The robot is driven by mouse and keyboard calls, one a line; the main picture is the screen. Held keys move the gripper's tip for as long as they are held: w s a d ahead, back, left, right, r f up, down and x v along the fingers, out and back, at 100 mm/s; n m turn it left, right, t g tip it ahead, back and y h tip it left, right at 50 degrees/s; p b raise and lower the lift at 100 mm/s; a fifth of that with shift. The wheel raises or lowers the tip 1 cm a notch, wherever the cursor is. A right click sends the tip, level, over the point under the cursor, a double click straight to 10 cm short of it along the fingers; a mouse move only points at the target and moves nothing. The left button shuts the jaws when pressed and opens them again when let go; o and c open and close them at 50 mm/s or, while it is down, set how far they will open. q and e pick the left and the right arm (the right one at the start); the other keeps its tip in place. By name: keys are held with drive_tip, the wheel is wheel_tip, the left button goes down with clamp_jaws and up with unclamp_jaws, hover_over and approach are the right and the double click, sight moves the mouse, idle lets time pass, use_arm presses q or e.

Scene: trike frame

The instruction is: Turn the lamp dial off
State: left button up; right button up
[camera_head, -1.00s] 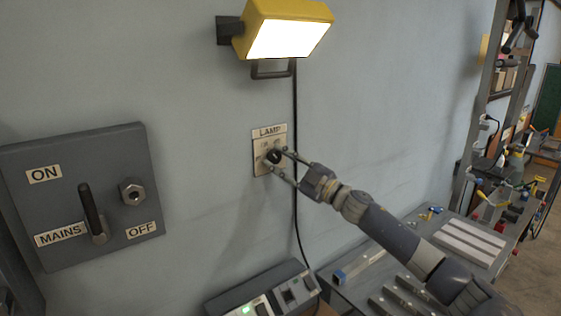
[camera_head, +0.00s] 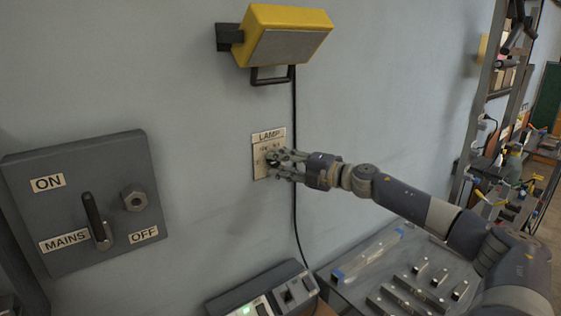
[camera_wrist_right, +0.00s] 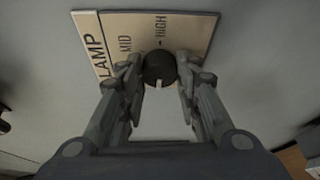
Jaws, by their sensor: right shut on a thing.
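The lamp dial (camera_wrist_right: 159,69) is a dark round knob with a light pointer mark on a cream plate (camera_wrist_right: 195,30) labelled LAMP, MID and HIGH. In the head view the plate (camera_head: 259,153) is on the wall, and the dial (camera_head: 272,158) is partly covered by my fingers. My right gripper (camera_head: 275,163) is shut on the dial, with one finger on each side of it; the wrist view shows both fingertips (camera_wrist_right: 160,80) at its sides. The yellow lamp (camera_head: 287,20) above has a grey, unlit face. My left gripper is not in view.
A grey mains switch box (camera_head: 70,200) with a lever is on the wall at left. A black cable (camera_head: 295,200) runs down the wall. Below are a control box (camera_head: 270,293) with a green light and a bench (camera_head: 350,290) with metal parts.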

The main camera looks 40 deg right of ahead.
drive_tip(key=shift+n+g, duration=0.3)
drive_tip(key=shift+n, duration=0.3)
drive_tip(key=o, duration=1.1)
drive_tip(key=shift+c, duration=0.2)
drive_tip(key=shift+s+f, duration=0.1)
drive_tip(key=shift+s+d, duration=0.2)
drive_tip(key=shift+s, duration=0.4)
drive_tip(key=v, duration=1)
drive_tip(key=shift+s, duration=0.25)
